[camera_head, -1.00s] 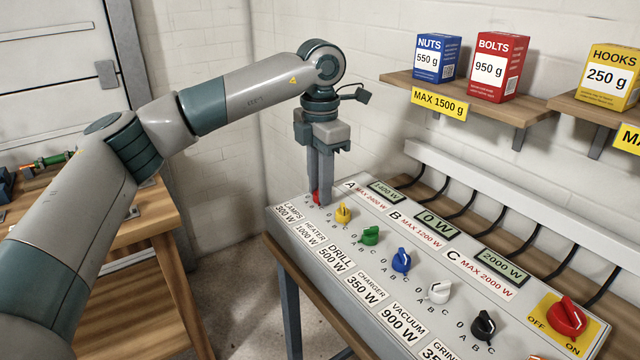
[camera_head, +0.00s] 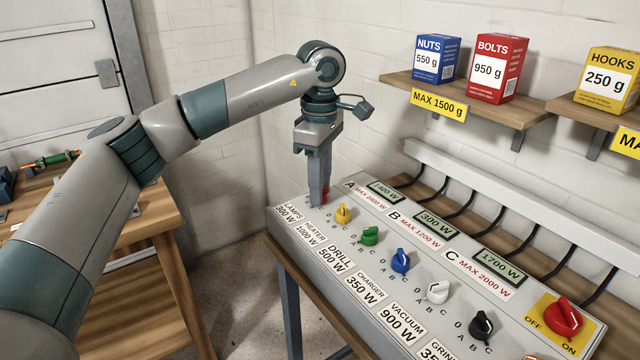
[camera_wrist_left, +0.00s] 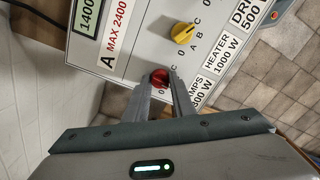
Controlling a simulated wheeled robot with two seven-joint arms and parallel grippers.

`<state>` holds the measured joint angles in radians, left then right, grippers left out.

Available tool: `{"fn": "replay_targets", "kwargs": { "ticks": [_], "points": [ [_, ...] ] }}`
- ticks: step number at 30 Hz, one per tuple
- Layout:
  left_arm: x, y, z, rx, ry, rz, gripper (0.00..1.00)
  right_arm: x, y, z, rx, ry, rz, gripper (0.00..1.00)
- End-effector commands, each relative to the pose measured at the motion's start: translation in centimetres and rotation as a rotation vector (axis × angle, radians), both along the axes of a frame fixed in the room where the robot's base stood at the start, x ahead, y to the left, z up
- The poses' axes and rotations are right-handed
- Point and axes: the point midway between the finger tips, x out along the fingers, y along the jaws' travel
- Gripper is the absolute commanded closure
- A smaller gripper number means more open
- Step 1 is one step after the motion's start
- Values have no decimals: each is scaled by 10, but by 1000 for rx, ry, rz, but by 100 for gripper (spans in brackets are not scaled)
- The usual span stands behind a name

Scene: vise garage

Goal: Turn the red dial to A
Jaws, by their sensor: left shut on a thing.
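The red dial (camera_head: 325,194) sits at the far left end of the grey control panel, above the LAMPS 300 W label (camera_head: 290,212). My left gripper (camera_head: 319,200) points down and is shut on it; the fingers hide most of the dial in the head view. In the left wrist view the red dial (camera_wrist_left: 159,78) shows between the two fingertips (camera_wrist_left: 158,85). The exact letter its pointer faces is hidden. The displays read 1400 W for A (camera_head: 384,191), 300 W for B (camera_head: 436,223) and 1700 W for C (camera_head: 499,262). My right gripper is not in view.
Yellow (camera_head: 343,212), green (camera_head: 370,235), blue (camera_head: 401,260), white (camera_head: 437,291) and black dials (camera_head: 482,324) line the panel. A large red ON/OFF switch (camera_head: 563,315) is at its right end. Shelves (camera_head: 470,103) with boxes hang above. A wooden bench (camera_head: 150,260) stands at left.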

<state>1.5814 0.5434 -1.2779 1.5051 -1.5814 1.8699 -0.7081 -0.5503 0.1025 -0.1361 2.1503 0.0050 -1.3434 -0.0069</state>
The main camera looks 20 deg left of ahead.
Motion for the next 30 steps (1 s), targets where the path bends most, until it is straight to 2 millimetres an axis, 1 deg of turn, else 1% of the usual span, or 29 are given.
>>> {"fn": "replay_targets", "kwargs": {
  "ticks": [6, 12, 28, 29, 30],
  "points": [
    [0, 0, 1, -1, -3, -151, 100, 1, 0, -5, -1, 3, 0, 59],
    [0, 0, 1, -1, -3, -230, 100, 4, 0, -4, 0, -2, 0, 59],
    [0, 0, 1, -1, -3, -259, 100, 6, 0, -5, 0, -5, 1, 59],
    [0, 0, 1, -1, -3, -259, 70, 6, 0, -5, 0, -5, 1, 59],
    [0, 0, 1, -1, -3, -258, 61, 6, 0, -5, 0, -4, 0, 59]
  ]
}}
